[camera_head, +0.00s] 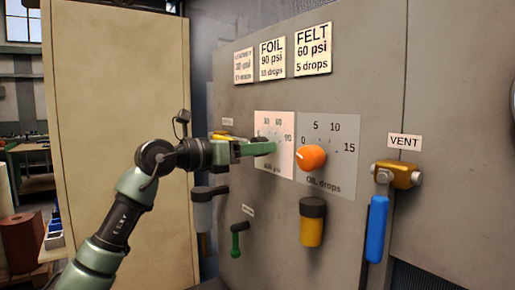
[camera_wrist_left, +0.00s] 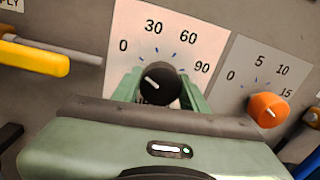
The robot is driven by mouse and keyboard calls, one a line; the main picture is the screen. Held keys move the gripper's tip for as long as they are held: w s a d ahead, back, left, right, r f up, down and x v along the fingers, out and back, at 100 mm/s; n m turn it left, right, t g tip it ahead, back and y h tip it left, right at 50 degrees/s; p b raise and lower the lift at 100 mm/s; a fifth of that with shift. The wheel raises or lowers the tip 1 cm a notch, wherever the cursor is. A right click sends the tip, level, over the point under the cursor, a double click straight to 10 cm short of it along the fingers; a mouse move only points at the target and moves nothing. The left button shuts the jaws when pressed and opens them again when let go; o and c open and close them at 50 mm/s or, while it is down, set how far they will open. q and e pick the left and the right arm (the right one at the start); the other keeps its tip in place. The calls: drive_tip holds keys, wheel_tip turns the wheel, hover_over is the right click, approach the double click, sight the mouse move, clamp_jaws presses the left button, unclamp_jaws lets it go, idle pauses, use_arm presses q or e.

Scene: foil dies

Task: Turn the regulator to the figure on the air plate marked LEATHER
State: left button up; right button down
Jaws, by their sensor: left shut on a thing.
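The regulator is a black knob (camera_wrist_left: 160,82) on a pale dial plate marked 0, 30, 60 and 90 (camera_wrist_left: 165,30). In the wrist view its white mark lies left of the knob's centre and seems to point toward the 0 side. My left gripper (camera_head: 266,147) is shut on the knob, one green finger on each side. The dial plate (camera_head: 284,122) is partly covered by my gripper in the head view. Of the three plates above, the leftmost (camera_head: 243,66) is too blurred to read surely. The others read FOIL 90 psi (camera_head: 272,58) and FELT 60 psi (camera_head: 313,49).
An orange oil-drops knob (camera_head: 312,158) sits close right of the regulator. A brass VENT valve with a blue handle (camera_head: 377,225) is farther right. A yellow handle (camera_wrist_left: 35,58) is left of the dial. A yellow bowl (camera_head: 311,230) and a green lever (camera_head: 238,240) hang below.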

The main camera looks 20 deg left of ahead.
use_arm(q)
drive_tip(key=m, duration=0.4)
drive_tip(key=shift+m, duration=2)
drive_tip(key=o, duration=1.4)
